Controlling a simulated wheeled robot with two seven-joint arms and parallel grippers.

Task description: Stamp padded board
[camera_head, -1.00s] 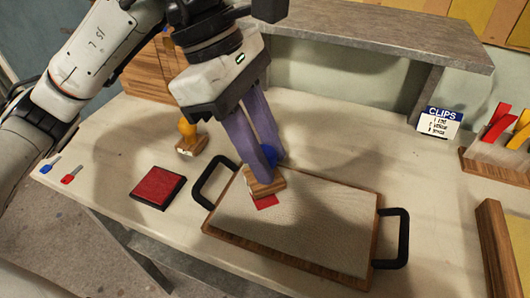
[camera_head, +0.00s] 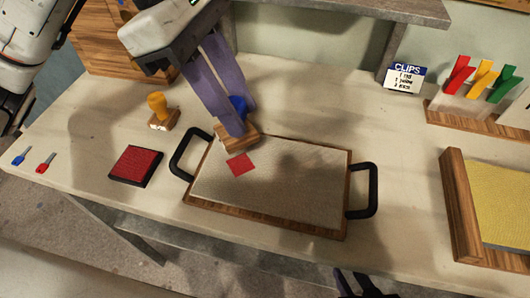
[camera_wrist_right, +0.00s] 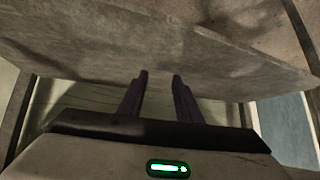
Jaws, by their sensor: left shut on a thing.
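The padded board (camera_head: 290,185) lies on the table, with a pale cloth-like top, wooden edges and a black handle at each end. A flat red square mark (camera_head: 240,164) is on its pad near the left end. My left gripper (camera_head: 235,118) is shut on a stamp (camera_head: 238,138) with a blue handle and wooden block. The stamp is tilted just behind the red mark, at the board's back edge; I cannot tell if it touches. A red ink pad (camera_head: 136,165) lies left of the board. My right gripper (camera_wrist_right: 155,92) is open and empty; its fingertips show at the bottom of the head view.
A yellow-handled stamp (camera_head: 161,112) stands behind the ink pad. Blue and red small items (camera_head: 46,162) lie at the left edge. A CLIPS sign (camera_head: 404,77) and a rack (camera_head: 470,115) with red, yellow and green clips stand at the back right. A yellow-padded wooden tray (camera_head: 490,205) is at right.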

